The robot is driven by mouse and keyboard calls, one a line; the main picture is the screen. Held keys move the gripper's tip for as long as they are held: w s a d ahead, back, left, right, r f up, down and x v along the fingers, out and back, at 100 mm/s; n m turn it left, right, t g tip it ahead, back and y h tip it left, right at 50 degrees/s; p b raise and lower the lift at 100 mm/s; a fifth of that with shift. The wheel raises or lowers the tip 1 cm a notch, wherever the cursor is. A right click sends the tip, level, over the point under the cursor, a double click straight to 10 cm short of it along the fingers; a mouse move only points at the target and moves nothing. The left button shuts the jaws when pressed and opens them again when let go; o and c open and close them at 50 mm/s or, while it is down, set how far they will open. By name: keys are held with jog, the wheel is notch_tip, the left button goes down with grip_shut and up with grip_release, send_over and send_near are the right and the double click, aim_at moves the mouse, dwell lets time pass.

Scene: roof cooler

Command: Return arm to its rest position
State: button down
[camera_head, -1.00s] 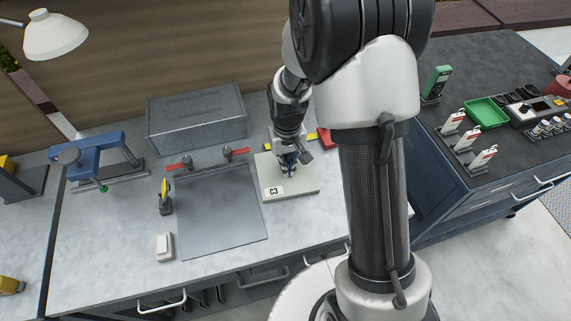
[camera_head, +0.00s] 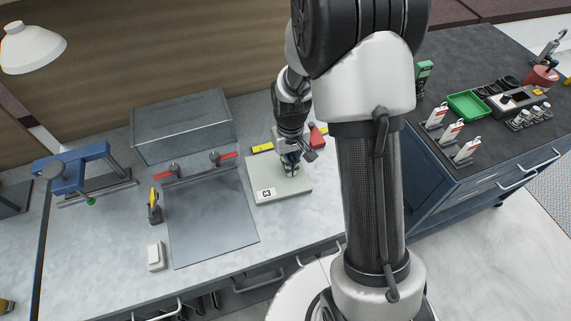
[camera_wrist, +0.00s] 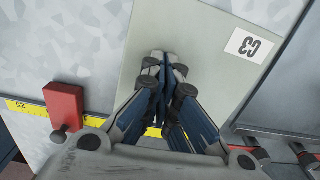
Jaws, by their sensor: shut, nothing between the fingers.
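My gripper (camera_head: 291,167) is shut and empty. It points down over the pale pad labelled C3 (camera_head: 284,189) on the workbench. In the wrist view the gripper's closed fingertips (camera_wrist: 161,70) show over the same pale pad (camera_wrist: 205,40). I cannot tell whether the fingertips touch it or hover just above. My arm reaches forward over the bench and hides part of its right side.
A grey metal plate (camera_head: 211,222) with red-handled clamps lies left of the pad. A grey box (camera_head: 182,128) stands behind it. A red block (camera_wrist: 66,108) and a yellow rule (camera_wrist: 28,107) are close to the gripper. A blue frame (camera_head: 75,169) stands farther left.

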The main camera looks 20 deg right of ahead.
jog(key=shift+s+d, duration=0.15)
jog(key=shift+d, duration=0.5)
jog(key=shift+d, duration=0.15)
jog(key=shift+s+d, duration=0.2)
jog(key=shift+d, duration=1.6)
jog(key=shift+d, duration=0.2)
jog(key=shift+d, duration=0.3)
jog(key=shift+d, duration=0.2)
jog(key=shift+s+d+p, duration=0.1)
jog(key=shift+d+p, duration=0.15)
jog(key=shift+p, duration=0.05)
jog(key=shift+d, duration=0.15)
dwell(0.4)
jog(key=shift+d, duration=0.25)
